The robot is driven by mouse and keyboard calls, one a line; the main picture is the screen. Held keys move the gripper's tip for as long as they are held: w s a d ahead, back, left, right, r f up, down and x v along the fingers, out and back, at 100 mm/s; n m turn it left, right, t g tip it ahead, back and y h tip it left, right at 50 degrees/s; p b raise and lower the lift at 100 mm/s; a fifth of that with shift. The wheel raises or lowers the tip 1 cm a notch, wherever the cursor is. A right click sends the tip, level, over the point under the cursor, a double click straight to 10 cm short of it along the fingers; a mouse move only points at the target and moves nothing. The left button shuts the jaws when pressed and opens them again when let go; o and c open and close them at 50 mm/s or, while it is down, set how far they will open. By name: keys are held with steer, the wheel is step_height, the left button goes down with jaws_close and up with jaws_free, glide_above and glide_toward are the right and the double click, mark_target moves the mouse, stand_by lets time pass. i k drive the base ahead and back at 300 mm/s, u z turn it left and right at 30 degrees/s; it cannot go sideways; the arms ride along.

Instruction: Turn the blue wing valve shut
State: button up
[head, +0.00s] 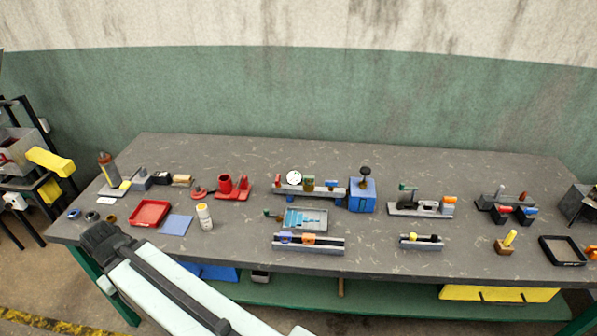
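A small blue part (530,211) sits beside a red part (503,210) on a dark fixture (490,205) at the right of the bench. It may be the blue wing valve, but it is too small to tell its shape or how far it is turned. My gripper (97,232) is dark and hangs over the bench's front left corner, far to the left of that fixture. Its fingers cannot be made out, and it touches no bench object that I can see.
The grey bench (330,160) is clear along its back. A red tray (150,213), a white bottle (204,216), a blue box (362,194) and several fixtures stand between my gripper and the right side. A black tray (562,250) and a yellow-topped peg (509,239) lie at front right.

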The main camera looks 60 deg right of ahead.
mark_target(332, 184)
steer(key=i, duration=0.9)
steer(key=z, duration=0.45)
